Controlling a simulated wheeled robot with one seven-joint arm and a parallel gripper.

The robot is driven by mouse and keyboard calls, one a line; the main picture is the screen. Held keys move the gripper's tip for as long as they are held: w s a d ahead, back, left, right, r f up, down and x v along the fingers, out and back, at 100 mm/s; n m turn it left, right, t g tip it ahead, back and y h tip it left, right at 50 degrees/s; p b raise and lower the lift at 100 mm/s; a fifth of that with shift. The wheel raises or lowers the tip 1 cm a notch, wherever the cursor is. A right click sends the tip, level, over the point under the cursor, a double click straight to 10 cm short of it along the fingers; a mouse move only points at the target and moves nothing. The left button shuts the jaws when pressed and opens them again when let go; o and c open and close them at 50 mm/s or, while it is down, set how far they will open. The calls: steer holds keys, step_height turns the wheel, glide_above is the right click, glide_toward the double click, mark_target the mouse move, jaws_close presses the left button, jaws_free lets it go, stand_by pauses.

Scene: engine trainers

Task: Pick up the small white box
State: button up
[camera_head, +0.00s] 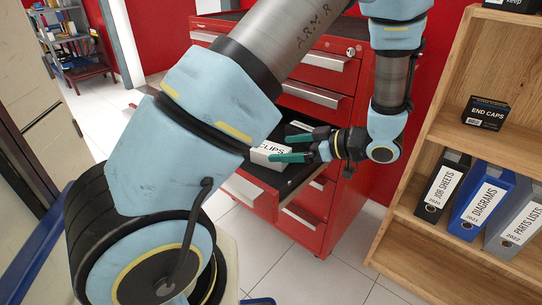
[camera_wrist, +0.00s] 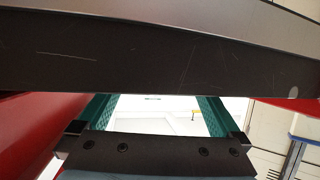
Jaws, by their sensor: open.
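The lower finger overlaps the box's right part in the picture; contact cannot be told. In the wrist view my gripper (camera_wrist: 155,108) shows a finger at each side with a bright white area between; I cannot tell whether it is the box. A dark bar crosses the upper part of that view.
The red cabinet (camera_head: 320,75) stands at the middle with several drawers. A wooden shelf (camera_head: 440,130) on the right holds a black "END CAPS" box (camera_head: 486,113) and binders (camera_head: 481,203). Tiled floor (camera_head: 335,275) is clear between cabinet and shelf.

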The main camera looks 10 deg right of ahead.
mark_target(266, 147)
steer(key=shift+w+x, duration=0.25)
steer(key=shift+x, duration=2.7)
steer(key=shift+d+r, duration=0.15)
steer(key=shift+r, duration=0.1)
steer(key=c, duration=1.4)
